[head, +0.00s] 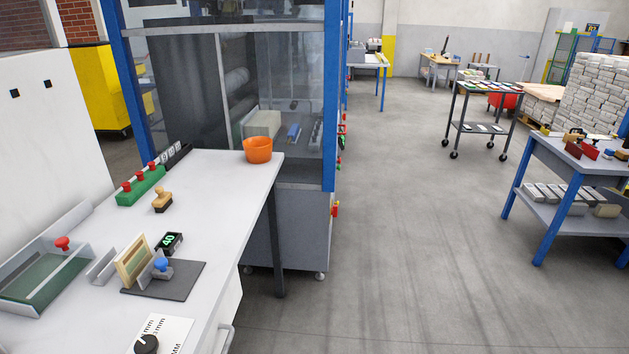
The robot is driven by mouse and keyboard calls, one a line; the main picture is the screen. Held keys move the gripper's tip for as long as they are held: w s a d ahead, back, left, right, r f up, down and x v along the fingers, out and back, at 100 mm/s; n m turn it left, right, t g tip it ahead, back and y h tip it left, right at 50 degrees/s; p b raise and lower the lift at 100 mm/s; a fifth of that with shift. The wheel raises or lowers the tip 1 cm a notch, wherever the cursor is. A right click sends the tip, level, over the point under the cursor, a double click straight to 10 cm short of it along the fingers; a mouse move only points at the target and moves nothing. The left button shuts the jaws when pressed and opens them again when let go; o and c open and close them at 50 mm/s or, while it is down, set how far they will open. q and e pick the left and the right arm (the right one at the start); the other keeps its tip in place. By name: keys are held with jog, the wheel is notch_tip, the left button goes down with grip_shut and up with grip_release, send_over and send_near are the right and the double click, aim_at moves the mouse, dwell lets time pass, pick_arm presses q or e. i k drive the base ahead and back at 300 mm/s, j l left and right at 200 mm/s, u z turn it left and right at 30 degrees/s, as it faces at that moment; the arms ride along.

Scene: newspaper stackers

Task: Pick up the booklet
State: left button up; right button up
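I cannot clearly pick out a booklet in the head view. A small beige-edged upright piece (133,261) leans in a metal holder on a dark mat (182,284) on the white table; I cannot tell whether it is a booklet. A white printed sheet or plate (167,334) with a black knob (146,344) lies at the table's near edge, partly cut off by the frame. Small flat items (482,127) lie on the far cart, too small to make out. Neither of my grippers is in view.
The white table (215,200) holds an orange pot (258,150), a wooden stamp (162,200), a green button box (141,187) and a tray (45,270). A glass-fronted machine (235,90) stands behind. A blue-legged workbench (560,165) is at right. The grey floor (410,230) between is clear.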

aim_at(132, 261)
jog(key=u, duration=1.25)
